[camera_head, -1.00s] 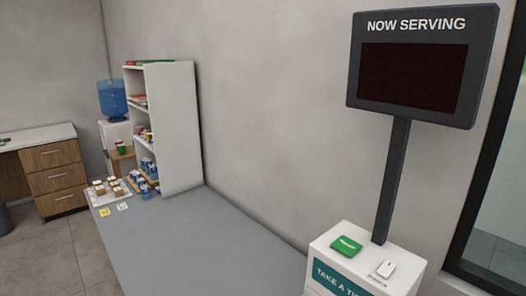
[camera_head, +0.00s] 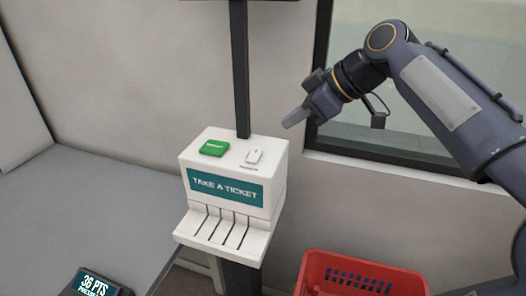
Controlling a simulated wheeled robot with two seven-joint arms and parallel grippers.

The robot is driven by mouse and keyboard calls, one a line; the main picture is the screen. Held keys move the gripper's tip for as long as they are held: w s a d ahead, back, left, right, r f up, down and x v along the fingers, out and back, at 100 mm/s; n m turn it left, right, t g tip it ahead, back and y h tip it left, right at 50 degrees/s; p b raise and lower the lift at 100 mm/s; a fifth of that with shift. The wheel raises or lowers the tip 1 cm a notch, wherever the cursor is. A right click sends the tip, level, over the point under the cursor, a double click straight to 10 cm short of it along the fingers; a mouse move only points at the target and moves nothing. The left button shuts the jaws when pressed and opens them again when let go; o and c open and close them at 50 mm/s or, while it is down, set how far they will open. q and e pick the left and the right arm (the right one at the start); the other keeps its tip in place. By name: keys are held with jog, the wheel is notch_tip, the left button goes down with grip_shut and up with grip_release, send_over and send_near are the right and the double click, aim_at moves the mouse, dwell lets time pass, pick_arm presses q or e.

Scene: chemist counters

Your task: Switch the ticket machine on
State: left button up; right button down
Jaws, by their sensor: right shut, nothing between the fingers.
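The ticket machine (camera_head: 228,190) is a white box on a dark post, with a teal "TAKE A TICKET" label and slots at its front. On its top are a green button (camera_head: 213,148) and a small white rocker switch (camera_head: 254,156). The switch's state is too small to tell. My right gripper (camera_head: 290,122) is shut and empty, pointing left, above and to the right of the switch and apart from it. The display on the post is cut off at the top. My left gripper is not in view.
A grey counter (camera_head: 85,200) lies to the left, with a small dark device reading "36 PTS" (camera_head: 95,284) at its front edge. A red basket (camera_head: 360,270) stands below right. A window and its sill (camera_head: 400,172) are behind my right arm.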

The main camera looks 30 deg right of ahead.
jog(key=w+r+n, duration=0.1)
send_over(252, 150)
jog(key=s+d, duration=0.1)
jog(key=s, duration=0.2)
notch_tip(252, 150, down, 7)
jog(key=shift+w+r, duration=0.15)
jog(key=shift+d+f, duration=0.25)
jog(key=shift+f, duration=0.95)
jog(key=shift+w+d+f, duration=0.1)
jog(key=shift+f, duration=0.55)
